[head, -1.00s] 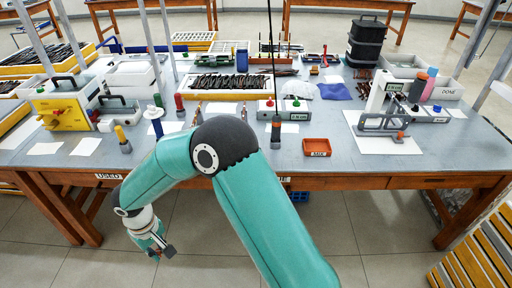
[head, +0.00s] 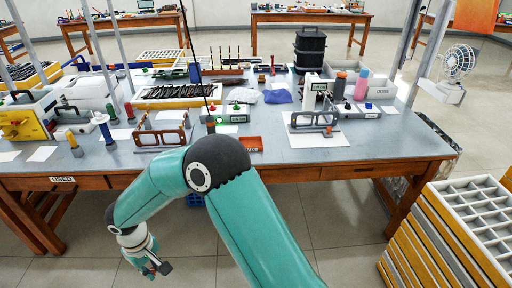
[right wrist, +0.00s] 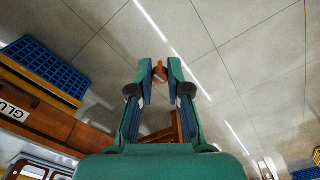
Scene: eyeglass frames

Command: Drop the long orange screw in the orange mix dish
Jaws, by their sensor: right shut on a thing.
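The orange mix dish (head: 249,144) is a small shallow tray near the front edge of the table, just right of my arm's elbow in the head view. My right gripper (head: 157,270) hangs low in front of the table, over the floor and well below the dish. In the right wrist view my right gripper (right wrist: 160,74) is shut on a small orange-red piece, which looks like the orange screw (right wrist: 160,71). Most of its length is hidden or foreshortened. The dish does not show clearly there. My left gripper is not in view.
The table's front edge (head: 300,176) lies between my gripper and the dish. Stacked trays (head: 450,235) stand at the right. A blue crate (right wrist: 40,65) is under the table.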

